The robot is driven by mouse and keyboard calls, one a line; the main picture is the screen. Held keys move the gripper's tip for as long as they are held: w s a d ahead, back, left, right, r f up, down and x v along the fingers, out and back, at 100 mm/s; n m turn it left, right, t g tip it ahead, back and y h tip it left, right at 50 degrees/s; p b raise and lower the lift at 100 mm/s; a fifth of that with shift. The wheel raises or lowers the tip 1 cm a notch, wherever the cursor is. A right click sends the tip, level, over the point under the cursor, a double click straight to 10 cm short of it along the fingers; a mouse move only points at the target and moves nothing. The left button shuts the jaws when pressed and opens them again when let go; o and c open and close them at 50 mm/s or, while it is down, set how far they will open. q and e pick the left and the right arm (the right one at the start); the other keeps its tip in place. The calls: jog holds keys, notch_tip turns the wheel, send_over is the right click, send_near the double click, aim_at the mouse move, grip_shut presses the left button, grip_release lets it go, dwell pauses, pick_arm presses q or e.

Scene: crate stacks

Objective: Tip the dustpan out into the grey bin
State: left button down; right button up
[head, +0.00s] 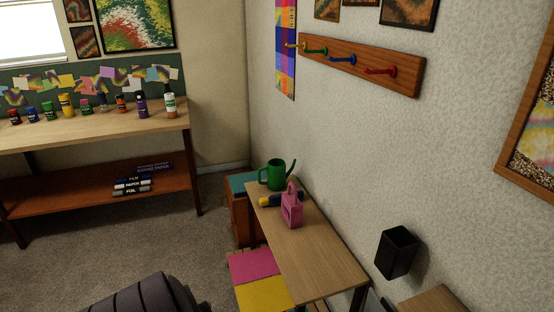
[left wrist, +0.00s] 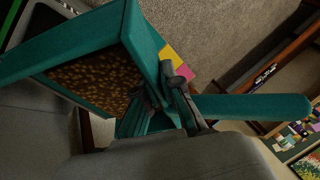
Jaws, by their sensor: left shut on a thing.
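In the left wrist view a teal dustpan (left wrist: 75,40) fills the upper left, its tray holding a bed of brown and yellowish bits (left wrist: 97,78). Its teal handle (left wrist: 255,107) runs to the right. My left gripper (left wrist: 180,97) is shut on the dustpan where the handle meets the tray. In the head view neither the dustpan nor a gripper shows. My right gripper is out of view.
A narrow wooden table (head: 318,262) along the wall carries a green watering can (head: 272,178) and a pink caddy (head: 291,208). Pink and yellow panels (head: 255,264) lie beside it. A long bench (head: 95,128) with several bottles stands at the left. Carpet (head: 130,248) is clear between.

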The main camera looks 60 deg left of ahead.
pick_arm(q)
jog(key=w+d+g+y+b, duration=0.1)
jog(key=b, duration=0.1)
jog(key=w+d+r+g+y+b, duration=0.1)
jog(key=w+g+b, duration=0.1)
jog(key=b, duration=0.1)
jog(key=shift+w+d+m+y, duration=0.2)
jog(key=shift+m+y, duration=0.1)
jog(key=shift+m, duration=0.1)
jog(key=w+d+r+g+y, duration=0.1)
jog(key=w+d+r+b, duration=0.1)
jog(key=shift+w+m+g+y, duration=0.35)
jog(key=shift+m+g+y, duration=0.05)
jog(key=shift+w+d+r+g+y, duration=0.2)
jog(key=shift+w+d+g+y, duration=0.1)
jog(key=shift+w, duration=0.1)
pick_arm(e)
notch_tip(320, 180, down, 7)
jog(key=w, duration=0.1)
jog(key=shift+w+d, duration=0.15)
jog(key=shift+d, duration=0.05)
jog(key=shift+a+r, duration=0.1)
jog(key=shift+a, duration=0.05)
